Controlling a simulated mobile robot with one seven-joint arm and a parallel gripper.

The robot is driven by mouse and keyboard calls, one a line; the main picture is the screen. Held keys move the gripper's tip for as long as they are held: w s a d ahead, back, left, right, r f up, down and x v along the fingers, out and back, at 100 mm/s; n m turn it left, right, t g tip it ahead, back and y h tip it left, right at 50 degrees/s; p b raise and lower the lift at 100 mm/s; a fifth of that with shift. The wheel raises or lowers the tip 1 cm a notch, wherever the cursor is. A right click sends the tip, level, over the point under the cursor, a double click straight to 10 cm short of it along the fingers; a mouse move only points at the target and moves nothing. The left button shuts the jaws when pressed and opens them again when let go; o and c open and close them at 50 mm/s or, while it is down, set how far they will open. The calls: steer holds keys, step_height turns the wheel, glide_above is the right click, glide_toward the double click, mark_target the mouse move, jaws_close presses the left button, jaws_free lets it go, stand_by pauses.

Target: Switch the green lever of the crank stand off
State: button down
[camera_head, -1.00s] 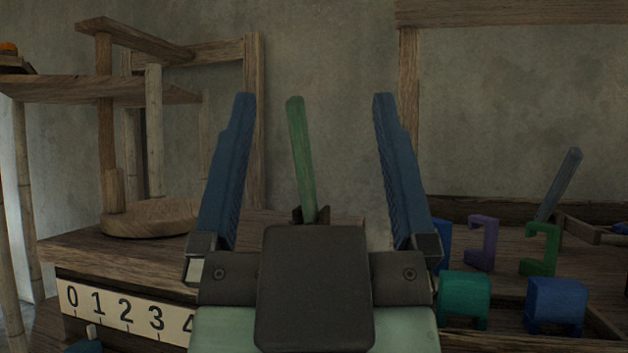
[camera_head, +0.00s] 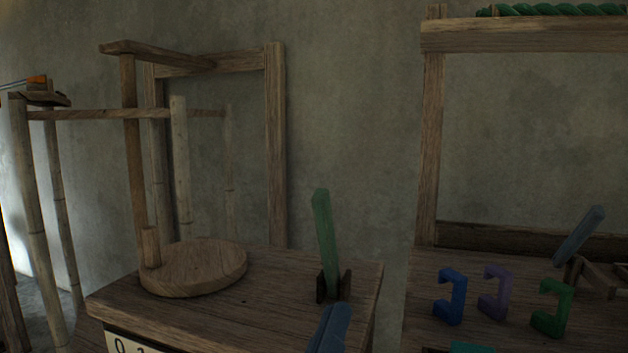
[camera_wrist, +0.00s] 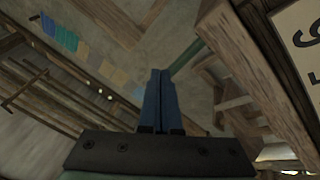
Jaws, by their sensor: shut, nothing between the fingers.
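The green lever (camera_head: 325,240) stands nearly upright in a small dark bracket (camera_head: 333,286) at the right of the wooden crank stand's top (camera_head: 265,300). Its top tilts slightly left. My gripper (camera_head: 332,325) shows only its blue fingertips at the bottom edge of the head view, just below the bracket in the picture. In the wrist view my gripper (camera_wrist: 160,75) has its two blue fingers together with nothing between them. A green bar, likely the lever (camera_wrist: 187,58), shows just right of the fingertips there. I cannot tell whether they touch.
A round wooden disc (camera_head: 205,268) with a crank post (camera_head: 133,160) stands left on the stand. To the right, another wooden top holds blue (camera_head: 450,297), purple (camera_head: 493,292) and green hooks (camera_head: 552,308) and a blue-grey lever (camera_head: 579,235).

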mark_target(320, 220)
steer(key=s+a+n+y+p, duration=0.1)
steer(key=s+a+n+p, duration=0.4)
steer(key=n+p, duration=0.5)
steer(key=shift+s+a+r+n+t, duration=0.15)
steer(key=shift+s+a+n+t, duration=0.2)
steer(key=shift+s+n, duration=0.35)
steer(key=shift+d, duration=0.1)
steer(key=p+x, duration=0.4)
steer(key=x, duration=1)
steer(key=shift+r+p, duration=0.2)
steer(key=shift+p, duration=0.35)
